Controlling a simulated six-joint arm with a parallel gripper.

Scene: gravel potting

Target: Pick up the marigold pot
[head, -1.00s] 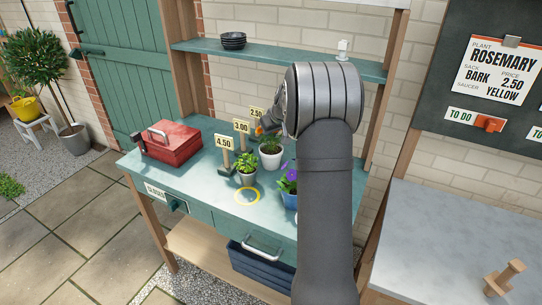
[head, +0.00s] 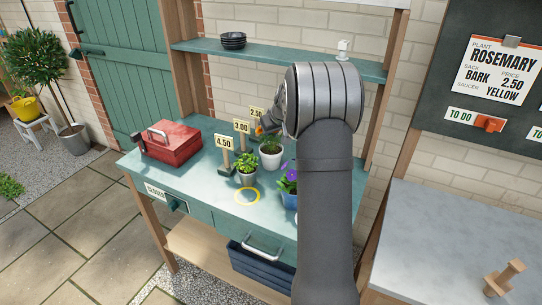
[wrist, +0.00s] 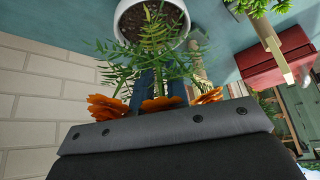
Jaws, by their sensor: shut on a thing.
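The marigold pot (head: 270,160) is white and stands on the green bench beside my arm, in front of the 2.50 tag. In the wrist view, the pot (wrist: 128,20) is at the top, with dark soil, feathery green leaves and orange flowers (wrist: 160,104) close to the camera. My gripper (wrist: 160,78) reaches through the foliage to the pot's near rim with its blue fingers and is shut on it. Leaves hide part of the fingers and the exact contact. In the head view my arm hides most of the gripper.
A grey pot with a leafy plant (head: 247,178) and a blue pot with purple flowers (head: 289,200) stand near the marigold. Price tags (head: 224,143) stand behind them. A red toolbox (head: 171,146) is at left. A shelf (head: 280,58) runs above.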

